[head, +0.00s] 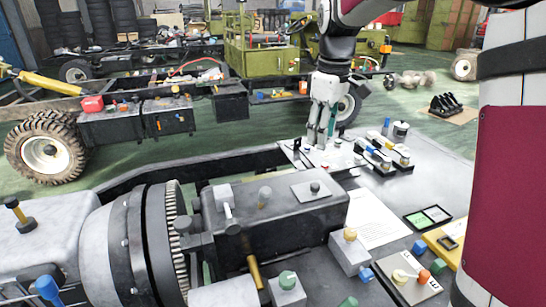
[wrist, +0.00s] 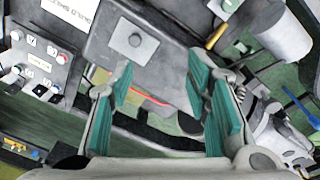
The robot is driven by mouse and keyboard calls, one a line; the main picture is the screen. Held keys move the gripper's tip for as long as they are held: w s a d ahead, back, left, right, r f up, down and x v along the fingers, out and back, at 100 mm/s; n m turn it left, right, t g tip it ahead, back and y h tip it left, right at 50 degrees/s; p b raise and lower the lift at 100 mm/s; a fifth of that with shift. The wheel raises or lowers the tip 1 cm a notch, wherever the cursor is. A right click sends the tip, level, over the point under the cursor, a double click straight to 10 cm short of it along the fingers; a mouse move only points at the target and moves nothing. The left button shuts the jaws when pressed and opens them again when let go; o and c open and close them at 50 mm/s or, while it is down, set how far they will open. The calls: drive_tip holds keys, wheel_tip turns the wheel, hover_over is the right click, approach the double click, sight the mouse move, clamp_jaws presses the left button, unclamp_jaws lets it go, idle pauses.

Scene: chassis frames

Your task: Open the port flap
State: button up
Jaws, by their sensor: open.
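My gripper (head: 318,138) hangs pointing down at the far side of the workbench, near a small pale panel (head: 337,158). In the wrist view, the green-padded fingers of my gripper (wrist: 160,78) are spread apart with nothing between them. In the head view, a flat light plate with a dark knob (head: 314,187) lies on the dark grey housing (head: 290,220). No part is clearly marked as the port flap, so I cannot tell which one it is.
A large ring gear (head: 165,240) fills the lower left. Switch boxes (head: 350,250), a white sheet (head: 372,220) and a yellow-edged panel (head: 440,245) crowd the bench. A switch panel (wrist: 38,62) shows at the wrist view's left. Green floor lies beyond.

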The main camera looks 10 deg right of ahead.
drive_tip(key=n+g, duration=0.1)
drive_tip(key=n, duration=0.1)
hover_over(315, 185)
wheel_tip(315, 185, down, 6)
drive_tip(key=f, duration=0.1)
wheel_tip(315, 185, down, 13)
drive_tip(key=shift+f+p, duration=0.2)
drive_tip(key=shift+p, duration=0.25)
clamp_jaws()
